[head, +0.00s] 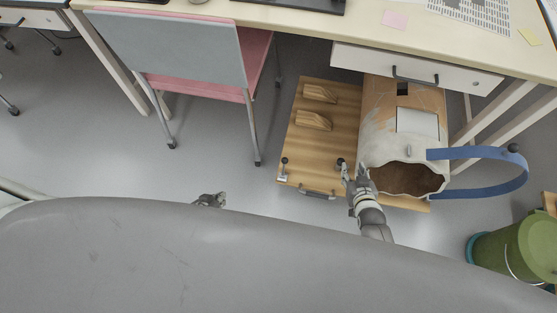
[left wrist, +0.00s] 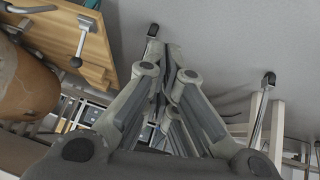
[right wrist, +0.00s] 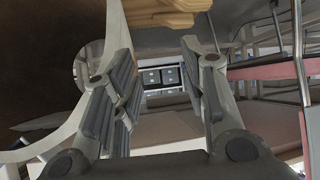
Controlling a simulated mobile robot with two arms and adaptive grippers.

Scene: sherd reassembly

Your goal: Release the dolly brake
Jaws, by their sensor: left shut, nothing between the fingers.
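The wooden dolly (head: 325,130) stands on the floor partly under the desk. At its front left corner is a metal lever with a dark round knob (head: 284,161); a lever (left wrist: 82,40) on the board's edge shows in the left wrist view. A second dark knob (head: 341,161) is beside my right gripper. My left gripper (head: 210,199) is shut and empty, left of the dolly and apart from it; its lower part is hidden by my body. My right gripper (head: 354,168) is open beside the jar's mouth; I cannot tell whether it touches the jar.
A large broken jar (head: 400,135) lies on the dolly, with a blue strap (head: 522,175) beside it. A pink and grey chair (head: 185,55) stands to the left, a green bin (head: 515,250) to the right. The desk drawer (head: 420,70) overhangs the dolly's back.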

